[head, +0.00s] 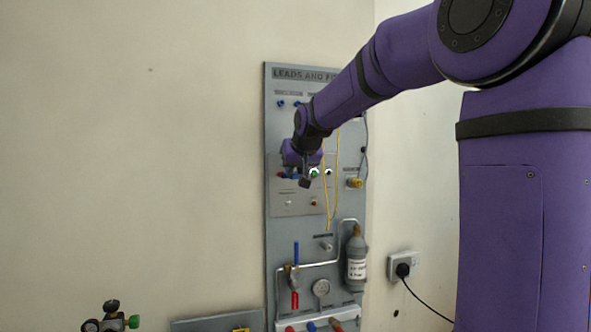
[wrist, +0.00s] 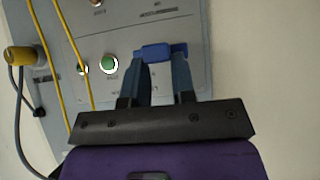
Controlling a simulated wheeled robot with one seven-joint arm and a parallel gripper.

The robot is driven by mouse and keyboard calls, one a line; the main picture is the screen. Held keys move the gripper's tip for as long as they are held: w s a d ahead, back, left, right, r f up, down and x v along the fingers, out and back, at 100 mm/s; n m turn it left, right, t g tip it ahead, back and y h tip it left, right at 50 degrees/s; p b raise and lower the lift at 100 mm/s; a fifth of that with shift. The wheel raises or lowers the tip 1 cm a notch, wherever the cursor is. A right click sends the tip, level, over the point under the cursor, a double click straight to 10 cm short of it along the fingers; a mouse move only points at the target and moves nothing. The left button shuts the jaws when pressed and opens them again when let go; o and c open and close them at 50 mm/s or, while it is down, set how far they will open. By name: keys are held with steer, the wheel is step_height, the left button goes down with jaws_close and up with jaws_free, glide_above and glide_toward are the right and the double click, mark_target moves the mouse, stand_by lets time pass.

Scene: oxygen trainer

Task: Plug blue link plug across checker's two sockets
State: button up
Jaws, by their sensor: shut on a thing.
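My gripper (wrist: 162,75) is shut on the blue link plug (wrist: 161,52) in the wrist view. The plug lies across both fingertips, close to the face of the grey checker panel (wrist: 135,35). I cannot tell whether it touches the panel. The checker's two sockets cannot be made out in the wrist view; the plug and fingers cover that area. In the head view my gripper (head: 304,181) is at the checker panel (head: 292,206), left of a green button (head: 314,173). Small red and blue parts (head: 283,175) show just left of the gripper.
The wall at left is clear.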

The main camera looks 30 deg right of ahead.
steer(key=shift+w+d, duration=0.15)
steer(key=shift+w, duration=0.4)
steer(key=shift+w+d, duration=0.15)
steer(key=shift+w, duration=0.4)
steer(key=o, duration=1)
steer(key=v, duration=1)
steer(key=shift+s+a+r, duration=0.1)
steer(key=shift+s+r, duration=0.15)
steer(key=s+a+f+n+g+y, duration=0.1)
steer(key=s+a+f, duration=0.3)
steer(key=s+f, duration=0.3)
steer(key=s+a+f+n+g+y, duration=0.1)
steer(key=s+a+f, duration=0.4)
steer(key=s, duration=0.7)
steer(key=s+a+f+n+g, duration=0.1)
steer(key=s+a+f, duration=0.3)
steer(key=s+f, duration=0.5)
steer(key=shift+s+a+f+g+y, duration=0.1)
steer(key=shift+s+a+g+y, duration=0.35)
steer(key=shift+g, duration=0.25)
